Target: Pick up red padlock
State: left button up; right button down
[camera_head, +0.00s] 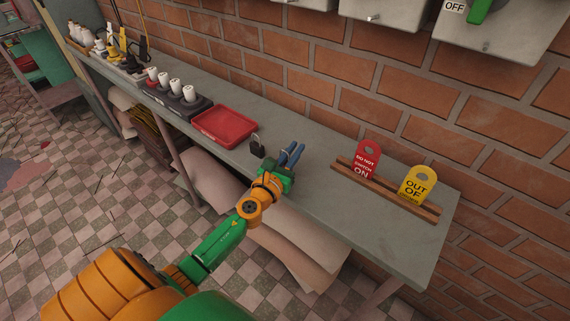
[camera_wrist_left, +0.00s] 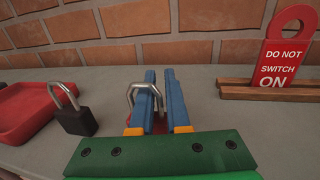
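The red padlock (camera_wrist_left: 159,124) shows in the left wrist view as a small patch of red body between my left fingers. A silver shackle rises beside and across the left finger; most of the body is hidden. In the head view I cannot make this padlock out behind my gripper. My left gripper (camera_head: 291,154) is low at the table's front part, its blue fingers apart; it also shows in the left wrist view (camera_wrist_left: 164,100). I cannot see clear contact with the padlock. My right gripper is not in view.
A black padlock (camera_head: 257,146) stands just left of the gripper. A red tray (camera_head: 224,126) lies further left. A wooden rack (camera_head: 385,190) with a red tag (camera_head: 366,160) and a yellow tag (camera_head: 416,186) is on the right. A brick wall runs behind the table.

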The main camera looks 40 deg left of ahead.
pick_arm(q)
jog(key=shift+s, duration=0.15)
grip_shut()
dwell(0.4)
dwell(1.0)
jog(key=s+d+r+p, duration=0.1)
jog(key=s+r+p, duration=0.4)
jog(key=r+p, duration=0.45)
jog(key=s+d+r+b, duration=0.1)
jog(key=s+d+r, duration=0.1)
jog(key=s, duration=0.6)
jog(key=shift+s+d+r, duration=0.25)
jog(key=shift+r, duration=0.55)
